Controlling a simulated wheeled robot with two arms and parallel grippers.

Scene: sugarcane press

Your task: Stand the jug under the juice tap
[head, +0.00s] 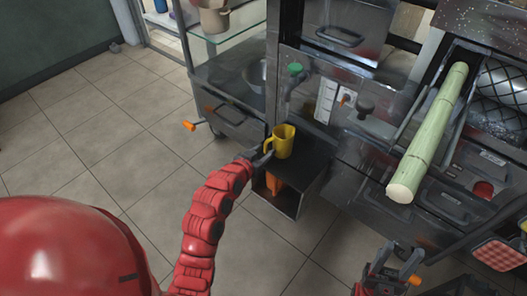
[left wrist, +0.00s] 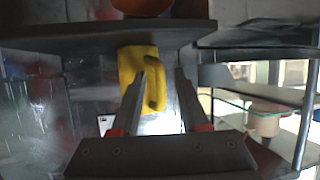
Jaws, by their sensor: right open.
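The yellow jug (head: 284,141) stands upright on a dark low stand (head: 308,166), with its handle toward the left. A tap with a green knob (head: 295,69) is on the press front above the jug; I cannot tell whether it is exactly over the jug's mouth. My left gripper (head: 266,151) is at the handle side. In the left wrist view, the jug (left wrist: 132,72) appears upside down, and its handle lies between the spread fingers of my left gripper (left wrist: 163,78), with a gap beside the right finger. My right gripper (head: 396,272) is open and empty at the bottom right.
A green cane (head: 433,130) lies sloping on the press at the right. A cart with a glass shelf (head: 230,30) and a drawer (head: 234,116) stands left of the tap. A red checked cloth (head: 498,253) hangs at the right edge.

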